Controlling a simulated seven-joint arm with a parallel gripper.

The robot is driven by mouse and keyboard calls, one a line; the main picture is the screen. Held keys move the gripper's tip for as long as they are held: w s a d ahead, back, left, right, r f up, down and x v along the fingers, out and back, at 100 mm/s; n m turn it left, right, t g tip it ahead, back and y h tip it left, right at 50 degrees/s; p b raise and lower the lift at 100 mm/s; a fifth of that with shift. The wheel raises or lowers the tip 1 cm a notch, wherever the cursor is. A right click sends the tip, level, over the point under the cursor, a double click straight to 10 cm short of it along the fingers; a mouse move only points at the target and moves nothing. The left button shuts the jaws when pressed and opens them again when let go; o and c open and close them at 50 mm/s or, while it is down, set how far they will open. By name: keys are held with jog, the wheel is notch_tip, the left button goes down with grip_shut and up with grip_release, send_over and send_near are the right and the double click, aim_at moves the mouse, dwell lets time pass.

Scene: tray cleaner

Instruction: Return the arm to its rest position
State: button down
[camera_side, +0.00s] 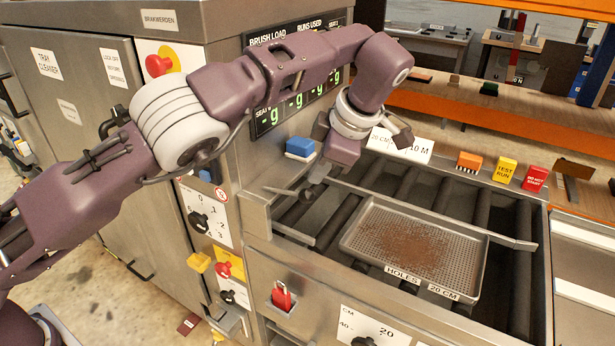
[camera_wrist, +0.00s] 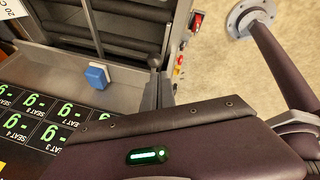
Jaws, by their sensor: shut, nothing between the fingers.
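My purple arm reaches in from the left in the side view and bends down at the wrist. My gripper (camera_side: 318,170) hangs near the left end of the roller bed, pointing down, small and partly hard to make out. It is shut and empty. A blue block (camera_side: 300,147) sits on the steel ledge just left of it, apart from the fingers as far as I can tell. The blue block also shows in the wrist view (camera_wrist: 97,76). My arm's purple casing fills the lower part of the wrist view.
A perforated tray (camera_side: 356,243) with brown crumbs lies on the dark rollers (camera_side: 484,215). The display panel (camera_side: 262,75) is close behind my arm.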

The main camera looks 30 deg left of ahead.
jog(key=shift+s+d+r, duration=0.1)
jog(key=shift+d+r, duration=0.05)
jog(key=shift+r, duration=0.35)
jog(key=s+a+r+m+t+h, duration=0.1)
jog(key=s+a+r+m+h, duration=0.65)
jog(key=s+a+r, duration=0.65)
jog(key=s+f+m+t, duration=0.1)
jog(key=s+f+m, duration=0.1)
jog(key=s+m, duration=0.3)
jog(key=s+f+m+t+y, duration=0.1)
jog(key=s+f+m, duration=0.2)
jog(key=s+m, duration=0.2)
jog(key=s+a+f+m+t+y, duration=0.1)
jog(key=s+f+m, duration=0.1)
jog(key=s+m, duration=0.3)
jog(key=s, duration=0.4)
jog(key=shift+s+f, duration=0.3)
jog(key=shift+f, duration=0.05)
